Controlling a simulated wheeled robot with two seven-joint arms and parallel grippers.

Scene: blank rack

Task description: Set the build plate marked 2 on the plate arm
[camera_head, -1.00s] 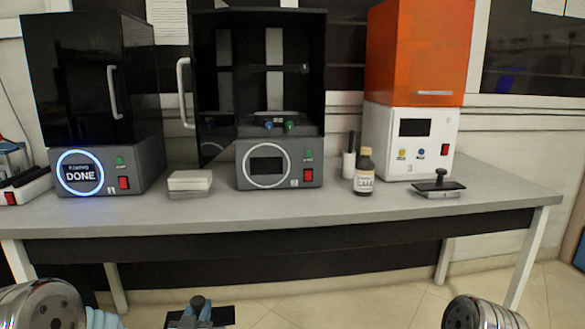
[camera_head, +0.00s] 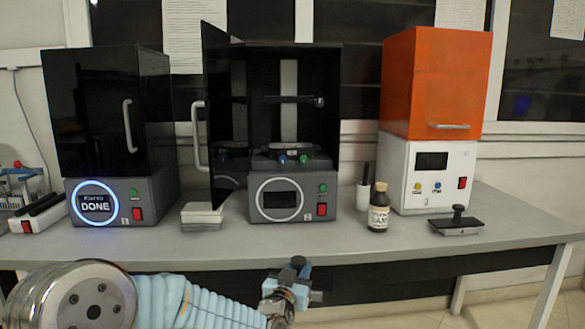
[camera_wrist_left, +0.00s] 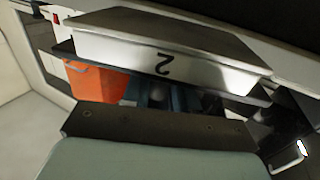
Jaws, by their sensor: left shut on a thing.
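The build plate marked 2 (camera_wrist_left: 185,48) fills the upper part of the left wrist view, a pale metal block with a dark flange; its number looks upside down there. My left gripper (camera_head: 292,283) is shut on it, in front of the bench edge and below the middle printer in the head view. Its blue fingers also show under the plate in the left wrist view (camera_wrist_left: 178,98). In the head view the plate is mostly hidden by the gripper. The plate arm (camera_head: 292,99) is a dark bar with a knob inside the open middle printer (camera_head: 278,206), with no plate on it. My right gripper is out of view.
The middle printer's door (camera_head: 222,120) stands open on its left. A closed printer (camera_head: 105,115) reading DONE is left, an orange-topped machine (camera_head: 435,85) right. A pale box (camera_head: 201,214), a brown bottle (camera_head: 379,208) and another black-knobbed plate (camera_head: 457,222) stand on the bench (camera_head: 335,243).

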